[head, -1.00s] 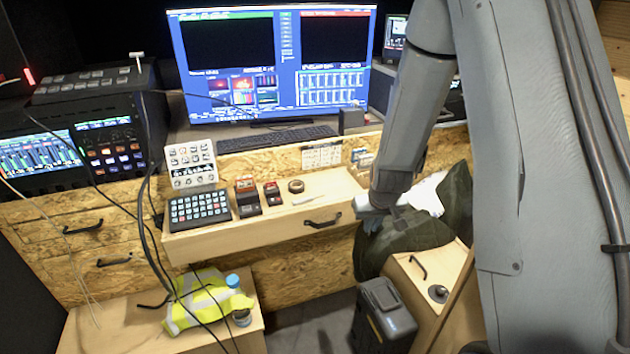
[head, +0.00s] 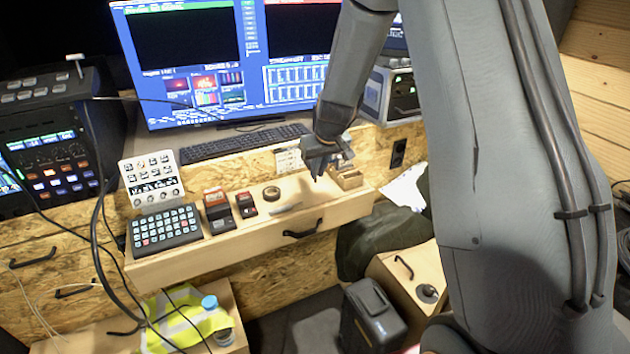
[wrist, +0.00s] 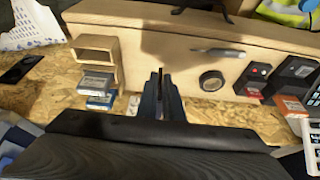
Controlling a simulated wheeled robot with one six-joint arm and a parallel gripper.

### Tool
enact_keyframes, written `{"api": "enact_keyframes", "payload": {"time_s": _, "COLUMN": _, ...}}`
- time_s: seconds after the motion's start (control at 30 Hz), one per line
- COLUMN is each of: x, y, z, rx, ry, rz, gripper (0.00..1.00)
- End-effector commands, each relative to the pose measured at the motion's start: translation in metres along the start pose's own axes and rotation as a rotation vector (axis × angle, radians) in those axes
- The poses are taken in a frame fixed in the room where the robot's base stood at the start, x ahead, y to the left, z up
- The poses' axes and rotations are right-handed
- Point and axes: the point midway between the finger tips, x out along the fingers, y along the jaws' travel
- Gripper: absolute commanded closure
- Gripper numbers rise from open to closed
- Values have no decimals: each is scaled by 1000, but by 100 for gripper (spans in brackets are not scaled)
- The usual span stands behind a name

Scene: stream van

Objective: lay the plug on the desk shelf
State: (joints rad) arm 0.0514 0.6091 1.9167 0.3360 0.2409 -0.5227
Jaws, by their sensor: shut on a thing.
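The desk shelf (head: 330,207) is a pale wooden ledge in front of the monitor, and its bare surface fills the upper part of the wrist view (wrist: 190,70). My gripper (head: 318,168) hangs above the right part of the shelf, pointing down. In the wrist view its narrow dark fingers (wrist: 161,82) are close together, over the shelf between a small wooden box and a tape roll. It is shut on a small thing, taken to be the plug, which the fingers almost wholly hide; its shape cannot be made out.
On the shelf are a tape roll (head: 271,193), a pale pen-like tool (wrist: 218,52), small dark-and-red boxes (head: 217,213), a keypad (head: 165,229) and a small open wooden box (wrist: 95,48). A keyboard (head: 245,142) lies behind. A dark bag (head: 385,240) is at the right.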

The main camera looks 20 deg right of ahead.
Motion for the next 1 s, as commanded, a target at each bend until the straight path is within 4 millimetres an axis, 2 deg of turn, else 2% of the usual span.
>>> {"api": "enact_keyframes", "payload": {"time_s": 0.33, "x": 36, "y": 0, "z": 15, "rx": 2, "ry": -1, "rz": 1, "gripper": 100}}
{"api": "enact_keyframes", "payload": {"time_s": 0.77, "x": 41, "y": 0, "z": 17, "rx": 0, "ry": 1, "rz": 1, "gripper": 100}}
{"api": "enact_keyframes", "payload": {"time_s": 0.8, "x": 40, "y": 0, "z": 17, "rx": 0, "ry": 0, "rz": 1, "gripper": 90}}
{"api": "enact_keyframes", "payload": {"time_s": 0.9, "x": 40, "y": 0, "z": 17, "rx": 0, "ry": 0, "rz": 1, "gripper": 74}}
{"api": "enact_keyframes", "payload": {"time_s": 1.0, "x": 40, "y": 0, "z": 17, "rx": 0, "ry": 0, "rz": 1, "gripper": 74}}
